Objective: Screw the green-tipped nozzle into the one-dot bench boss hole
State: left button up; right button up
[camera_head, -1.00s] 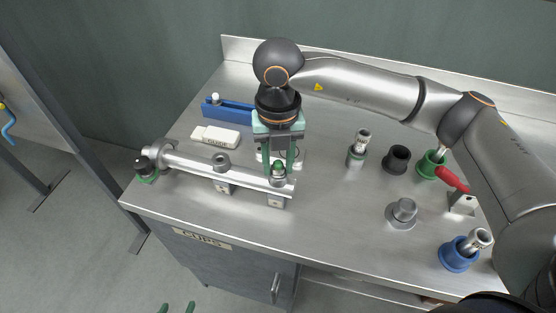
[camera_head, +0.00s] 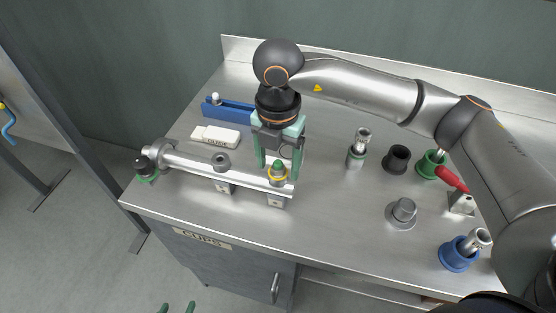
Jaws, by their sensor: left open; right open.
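A silver pipe rail (camera_head: 195,167) runs across the left of the bench on small blocks. Dot marks on the bosses are too small to read.
A blue block (camera_head: 229,111) and white box (camera_head: 216,137) are behind.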

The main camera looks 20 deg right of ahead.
aim_at(278, 162)
notch_tip(278, 162, up, 12)
dwell(0.5)
dwell(0.6)
